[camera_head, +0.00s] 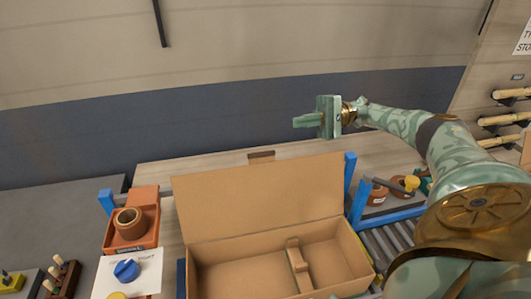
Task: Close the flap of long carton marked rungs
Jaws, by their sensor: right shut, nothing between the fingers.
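The long carton (281,279) is brown cardboard and stands in the lower middle of the head view, its near part cut off by the frame. Its broad flap (262,205) stands up at the far side, leaning back, so the carton is open. A cardboard piece (298,266) shows inside it. I cannot see a rungs marking. My right gripper (297,121) is shut and empty. Its fingers point left, and in the picture it is above the flap's top edge, apart from it. My left gripper is out of view.
An orange bin (131,228) holding a brown ring stands left of the carton, behind a white panel with a blue knob (126,270). Blue posts (350,170) flank the carton. Rollers (388,241) and rings of tape (377,195) lie to the right. The space above the flap is free.

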